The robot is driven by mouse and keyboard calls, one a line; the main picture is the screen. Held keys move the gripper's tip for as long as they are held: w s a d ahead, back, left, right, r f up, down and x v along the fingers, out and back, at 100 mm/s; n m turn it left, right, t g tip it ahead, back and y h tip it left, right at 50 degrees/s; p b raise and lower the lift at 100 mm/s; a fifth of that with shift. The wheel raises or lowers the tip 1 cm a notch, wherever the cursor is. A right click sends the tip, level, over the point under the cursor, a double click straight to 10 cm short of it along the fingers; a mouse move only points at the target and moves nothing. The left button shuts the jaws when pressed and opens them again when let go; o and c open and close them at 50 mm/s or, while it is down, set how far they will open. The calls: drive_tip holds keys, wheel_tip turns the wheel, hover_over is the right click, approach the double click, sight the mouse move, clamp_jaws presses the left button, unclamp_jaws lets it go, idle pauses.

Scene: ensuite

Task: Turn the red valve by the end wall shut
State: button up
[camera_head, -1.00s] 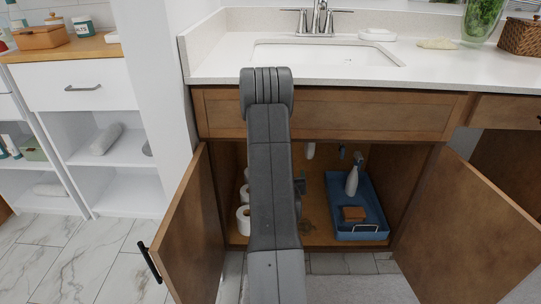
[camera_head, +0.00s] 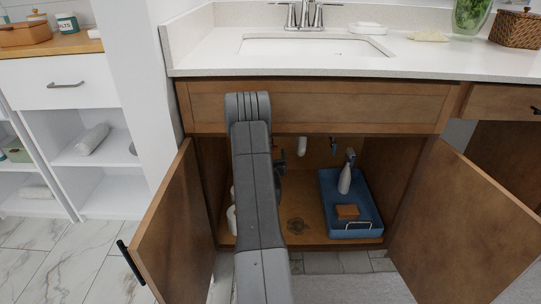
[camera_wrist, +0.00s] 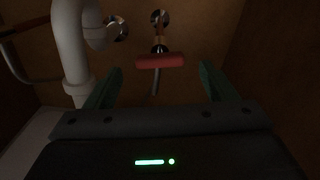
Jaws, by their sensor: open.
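The red valve (camera_wrist: 160,61) is a short red bar handle on a metal stem, in the upper middle of the wrist view, lying nearly level across the picture. Its round metal wall plate (camera_wrist: 159,18) shows above it on the wooden wall. My gripper (camera_wrist: 160,82) is open, with one green finger at each side below the handle. The handle appears beyond the fingertips, between their lines, and nothing is held. In the head view my arm reaches into the open cabinet (camera_head: 315,113) under the sink and hides part of the inside.
A white drain pipe (camera_wrist: 73,50) stands close left of my gripper, with a second wall plate (camera_wrist: 116,29) beside it. A blue tray (camera_head: 367,215) with a white bottle (camera_head: 345,179) and a brown block (camera_head: 347,212) lies right of my arm. Cabinet doors (camera_head: 170,230) stand open at both sides.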

drive_tip(key=shift+w+b, duration=0.3)
drive_tip(key=shift+w, duration=1.5)
drive_tip(key=c, duration=1)
drive_tip(key=shift+m, duration=1.2)
drive_tip(key=o, duration=1)
drive_tip(key=shift+s, duration=0.1)
